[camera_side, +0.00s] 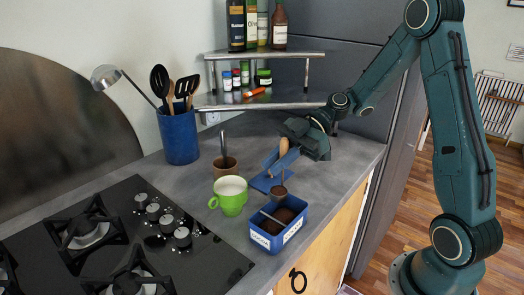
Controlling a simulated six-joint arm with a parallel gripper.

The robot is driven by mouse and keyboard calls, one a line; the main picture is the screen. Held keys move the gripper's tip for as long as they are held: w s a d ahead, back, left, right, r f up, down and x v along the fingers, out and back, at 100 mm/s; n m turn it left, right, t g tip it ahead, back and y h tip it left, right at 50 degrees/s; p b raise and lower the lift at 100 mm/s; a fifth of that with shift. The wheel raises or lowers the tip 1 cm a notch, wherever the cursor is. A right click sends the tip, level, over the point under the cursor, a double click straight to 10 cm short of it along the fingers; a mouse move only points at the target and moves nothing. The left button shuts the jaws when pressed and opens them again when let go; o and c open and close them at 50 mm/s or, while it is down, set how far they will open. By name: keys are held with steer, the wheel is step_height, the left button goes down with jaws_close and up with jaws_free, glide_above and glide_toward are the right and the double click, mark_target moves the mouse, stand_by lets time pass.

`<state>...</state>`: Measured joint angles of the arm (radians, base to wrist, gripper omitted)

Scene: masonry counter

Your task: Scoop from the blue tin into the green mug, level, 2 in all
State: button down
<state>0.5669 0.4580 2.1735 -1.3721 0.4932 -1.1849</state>
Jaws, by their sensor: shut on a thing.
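The blue tin (265,240) is an open box with a white label, standing near the counter's front edge. Dark brown contents (287,214) show inside, and a thin metal bar (270,217) lies across its top. The green mug (230,201) stands upright to the left of the tin, handle to the left; its inside looks pale. My gripper (281,166) is above and behind the tin, shut on the wooden handle of a scoop (284,147). The scoop hangs handle up, its small brown bowl (279,192) just over the tin's back part. I cannot tell how full the bowl is.
A blue utensil crock (179,138) is at the back left. The black hob (110,245) fills the front left. A metal shelf (265,104) with jars and bottles (280,25) stands behind.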

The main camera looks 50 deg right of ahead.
steer(key=w+a+r+m+t+h, duration=0.1)
steer(key=w+r+m+t+h, duration=0.1)
steer(key=w+m+t+h, duration=0.1)
steer(key=w+a+r+m+t+h, duration=0.1)
steer(key=w+r+m+t+h, duration=0.2)
steer(key=w+m+t, duration=0.3)
steer(key=shift+w+a+m+h, duration=0.4)
steer(key=shift+w+m+h, duration=0.25)
steer(key=shift+w, duration=0.55)
steer(key=shift+w+d+f+m, duration=0.1)
steer(key=shift+d+f+m, duration=0.05)
steer(key=shift+d+m, duration=0.1)
steer(key=w+d+f+m+y, duration=0.2)
steer(key=d+f+m+y, duration=0.3)
steer(key=f+m, duration=0.3)
steer(key=shift+w+f+m+y, duration=0.2)
steer(key=shift+m+y, duration=0.65)
steer(key=shift+m, duration=0.65)
steer(key=shift+d, duration=0.1)
